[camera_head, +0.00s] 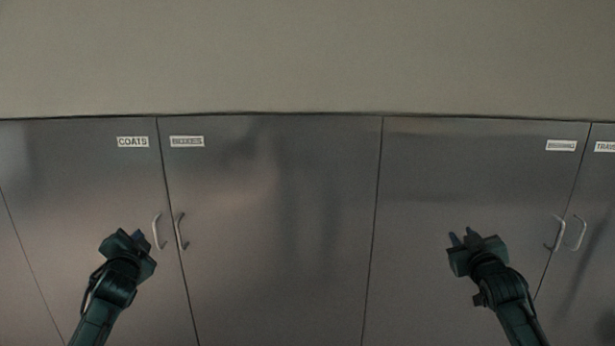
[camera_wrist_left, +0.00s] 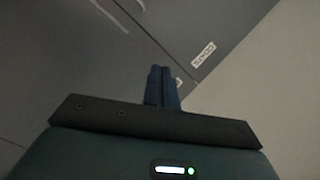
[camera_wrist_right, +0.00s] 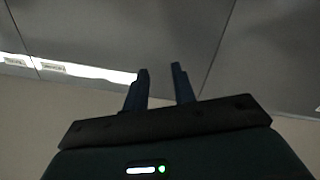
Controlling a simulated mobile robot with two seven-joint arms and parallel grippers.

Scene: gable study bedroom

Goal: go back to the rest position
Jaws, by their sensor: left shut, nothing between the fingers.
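My left gripper (camera_head: 138,236) is raised in front of the cabinet door labelled COATS, just left of that door's handle in the head view. In the left wrist view its two fingers (camera_wrist_left: 161,72) are together with nothing between them. My right gripper (camera_head: 462,238) is raised in front of a cabinet door at the right, left of that door's handle. In the right wrist view its two fingers (camera_wrist_right: 160,78) stand apart with nothing between them.
A row of grey metal cabinet doors (camera_head: 280,220) spans the head view, all closed. Handles stick out at the left pair (camera_head: 159,231) and at the right pair (camera_head: 558,233). A plain beige wall (camera_head: 300,55) is above. Small labels sit near the doors' top corners.

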